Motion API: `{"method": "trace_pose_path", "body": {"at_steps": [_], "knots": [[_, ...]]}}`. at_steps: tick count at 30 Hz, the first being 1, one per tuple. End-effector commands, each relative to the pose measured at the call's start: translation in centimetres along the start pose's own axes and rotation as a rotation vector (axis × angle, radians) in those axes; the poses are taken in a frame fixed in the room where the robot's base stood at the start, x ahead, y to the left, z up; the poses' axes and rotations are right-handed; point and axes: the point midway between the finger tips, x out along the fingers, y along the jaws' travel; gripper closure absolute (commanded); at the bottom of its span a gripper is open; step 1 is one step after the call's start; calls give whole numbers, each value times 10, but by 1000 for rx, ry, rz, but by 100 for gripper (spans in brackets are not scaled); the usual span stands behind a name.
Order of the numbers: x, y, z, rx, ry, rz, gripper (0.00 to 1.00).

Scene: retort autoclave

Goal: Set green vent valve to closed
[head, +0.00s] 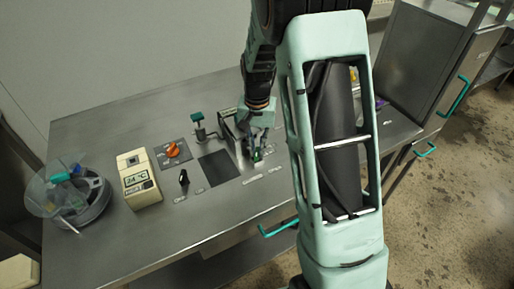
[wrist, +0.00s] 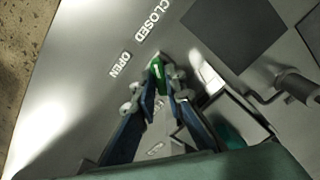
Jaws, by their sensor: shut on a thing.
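The green vent valve (wrist: 157,72) is a small green handle with a white line, in the wrist view, between my fingertips. It also shows as a small green spot in the head view (head: 257,155). My gripper (wrist: 159,76) is shut on the valve handle; in the head view it reaches down to the panel (head: 259,145). The label CLOSED (wrist: 152,20) and the label OPEN (wrist: 120,64) are printed on the panel next to the valve. The lower part of the valve is hidden by my fingers.
An orange knob (head: 173,150), a black switch (head: 184,178) and a green-topped lever (head: 197,117) stand left of my gripper. A cream display box (head: 138,180) and a clear round container (head: 75,200) are farther left. The bench front is clear.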

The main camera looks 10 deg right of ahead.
Motion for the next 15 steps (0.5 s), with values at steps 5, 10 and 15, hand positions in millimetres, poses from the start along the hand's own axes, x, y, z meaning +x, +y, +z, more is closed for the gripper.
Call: {"method": "trace_pose_path", "body": {"at_steps": [5, 10, 15], "knots": [[-1, 0, -1, 3, 2, -1, 100], [-1, 0, -1, 3, 2, -1, 82], [0, 0, 0, 1, 1, -1, 72]]}}
